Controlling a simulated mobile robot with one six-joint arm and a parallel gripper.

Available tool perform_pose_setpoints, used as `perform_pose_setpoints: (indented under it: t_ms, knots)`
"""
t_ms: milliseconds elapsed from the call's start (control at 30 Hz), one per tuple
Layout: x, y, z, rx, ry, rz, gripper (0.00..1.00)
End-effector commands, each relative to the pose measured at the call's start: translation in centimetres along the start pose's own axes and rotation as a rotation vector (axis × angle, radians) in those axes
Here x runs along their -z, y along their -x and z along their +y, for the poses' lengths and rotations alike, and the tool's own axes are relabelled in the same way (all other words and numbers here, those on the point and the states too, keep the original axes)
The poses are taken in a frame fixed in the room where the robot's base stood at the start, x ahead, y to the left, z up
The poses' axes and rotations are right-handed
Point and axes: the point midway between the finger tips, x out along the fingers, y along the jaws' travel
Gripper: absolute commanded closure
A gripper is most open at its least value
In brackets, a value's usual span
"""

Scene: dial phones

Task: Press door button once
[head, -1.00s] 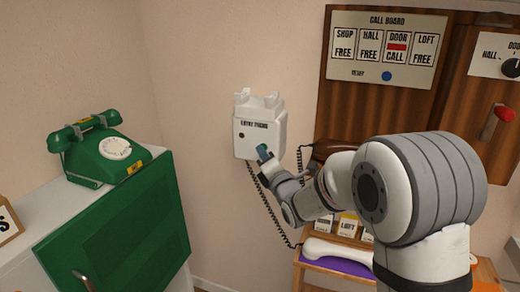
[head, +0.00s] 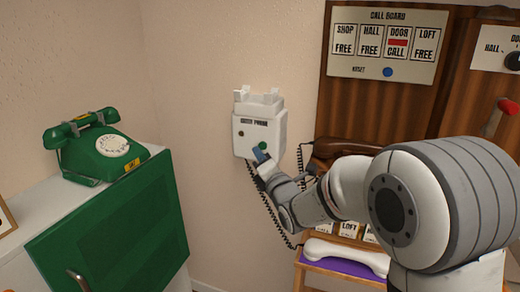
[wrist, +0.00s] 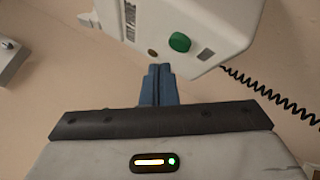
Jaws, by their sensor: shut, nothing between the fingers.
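The white entry phone (head: 258,128) is mounted on the wall in the middle of the head view, its cradle empty on top. Its green round button (head: 262,146) is low on the front and also shows in the wrist view (wrist: 180,42). A small dark round spot (wrist: 152,53) sits beside it. My gripper (head: 259,155) is shut and empty, just below the green button. In the wrist view its blue fingertips (wrist: 158,70) are together, below and left of the button, with a visible gap in the picture. The call board (head: 388,45) shows a red mark under DOOR, reading CALL.
A green dial phone (head: 98,148) stands on the white cabinet at left, with an open green door (head: 120,225) below. A coiled cord (head: 272,215) hangs under the entry phone. A white handset (head: 346,257) lies on a purple pad at lower right.

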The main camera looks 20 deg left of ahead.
Motion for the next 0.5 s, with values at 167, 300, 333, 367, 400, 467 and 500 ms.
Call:
perform_pose_setpoints:
  t_ms: [167, 300, 333, 367, 400, 467, 500]
  knots:
    - [1.2, 1.4, 0.7, -0.002, 0.000, 0.001, 1.00]
    - [1.9, 2.3, 1.4, -0.002, -0.001, 0.000, 1.00]
    - [2.0, 2.5, 1.5, -0.001, -0.001, 0.001, 1.00]
    - [2.0, 2.6, 1.6, 0.000, -0.001, 0.001, 1.00]
    - [2.1, 2.7, 1.7, 0.000, -0.001, 0.001, 1.00]
    - [2.1, 2.9, 1.9, 0.001, -0.001, 0.001, 1.00]
    - [2.1, 2.9, 1.9, 0.001, -0.001, 0.001, 1.00]
